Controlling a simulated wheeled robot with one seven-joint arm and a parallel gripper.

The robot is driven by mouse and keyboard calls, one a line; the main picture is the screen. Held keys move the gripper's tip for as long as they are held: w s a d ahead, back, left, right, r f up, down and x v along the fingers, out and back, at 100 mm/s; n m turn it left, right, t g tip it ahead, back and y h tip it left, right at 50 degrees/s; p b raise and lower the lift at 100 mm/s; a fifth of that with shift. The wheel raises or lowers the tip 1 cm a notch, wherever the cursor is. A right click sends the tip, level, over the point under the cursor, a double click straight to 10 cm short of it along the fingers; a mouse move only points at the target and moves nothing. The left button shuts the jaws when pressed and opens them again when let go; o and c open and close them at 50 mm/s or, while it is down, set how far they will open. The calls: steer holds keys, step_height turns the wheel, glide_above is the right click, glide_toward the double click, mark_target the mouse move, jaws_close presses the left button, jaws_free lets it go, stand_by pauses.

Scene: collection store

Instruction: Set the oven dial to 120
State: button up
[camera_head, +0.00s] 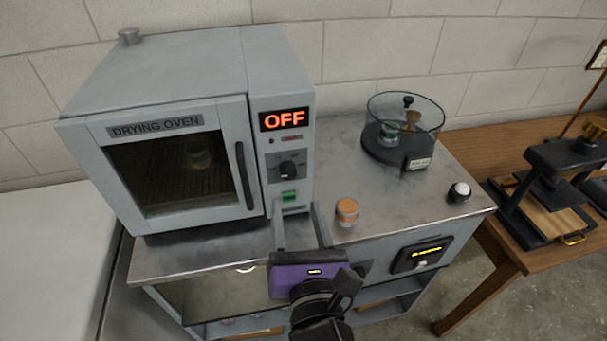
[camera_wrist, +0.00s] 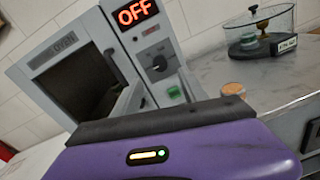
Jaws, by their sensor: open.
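The drying oven (camera_head: 180,130) stands on the metal bench, its windowed door closed. Its display (camera_head: 285,119) reads OFF in orange. Marks around the dial are too small to read. In the wrist view the dial (camera_wrist: 159,64) and display (camera_wrist: 138,12) show beyond my gripper's purple body. My gripper (camera_head: 298,222) is open and empty, its two fingers pointing at the oven front, below and slightly right of the dial, apart from it.
An orange-topped jar (camera_head: 346,211) stands on the bench just right of my gripper. A glass desiccator (camera_head: 403,132) stands behind it. A white-topped knob-like object (camera_head: 459,192) is near the bench's right edge. A wooden table (camera_head: 500,250) with a black press (camera_head: 545,195) is at right.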

mark_target(289, 174)
steer(key=shift+p+x, duration=0.35)
steer(key=shift+x, duration=3.6)
steer(key=shift+c, duration=0.4)
jaws_close()
